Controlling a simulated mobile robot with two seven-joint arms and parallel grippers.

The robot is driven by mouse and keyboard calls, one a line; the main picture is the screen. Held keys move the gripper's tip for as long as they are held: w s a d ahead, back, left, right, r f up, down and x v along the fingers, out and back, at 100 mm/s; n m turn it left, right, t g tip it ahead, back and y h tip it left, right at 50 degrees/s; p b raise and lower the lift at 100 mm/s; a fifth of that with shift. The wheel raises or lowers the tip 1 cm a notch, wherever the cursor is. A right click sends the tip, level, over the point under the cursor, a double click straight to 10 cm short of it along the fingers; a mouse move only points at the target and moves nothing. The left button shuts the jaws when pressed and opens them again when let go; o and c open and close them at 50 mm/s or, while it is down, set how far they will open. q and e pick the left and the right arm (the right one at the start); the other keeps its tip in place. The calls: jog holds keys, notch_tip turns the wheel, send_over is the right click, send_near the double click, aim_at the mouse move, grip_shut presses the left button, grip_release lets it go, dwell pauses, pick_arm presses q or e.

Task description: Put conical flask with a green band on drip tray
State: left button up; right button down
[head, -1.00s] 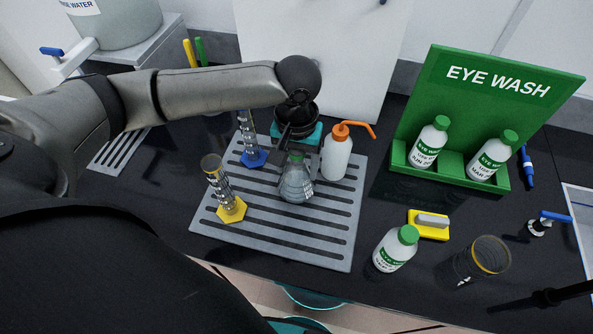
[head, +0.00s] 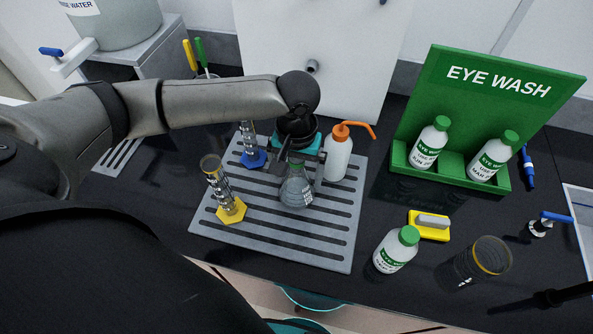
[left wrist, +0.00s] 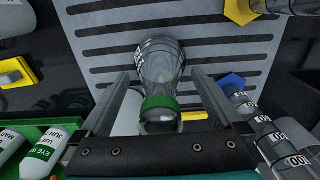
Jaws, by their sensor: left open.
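The conical flask (head: 297,193) is clear glass and stands upright on the grey slotted drip tray (head: 335,255), near its middle. Its green band (left wrist: 160,103) circles the neck in the left wrist view; in the head view my gripper largely covers the neck. My left gripper (head: 299,165) is open, with one finger on each side of the flask's neck. The left wrist view shows gaps between the fingers and the neck.
A blue-based cylinder (head: 252,158), a yellow-based cylinder (head: 231,209) and an orange-topped wash bottle (head: 337,158) stand on the tray close around the flask. An eye-wash stand (head: 480,110), loose bottle (head: 396,250) and glass beaker (head: 478,262) are to the right. The tray's front is clear.

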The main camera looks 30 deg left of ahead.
pick_arm(q)
notch_tip(320, 180, up, 12)
jog(key=p, duration=0.1)
jog(key=shift+r+p, duration=0.15)
jog(key=shift+p, duration=0.2)
dwell(0.4)
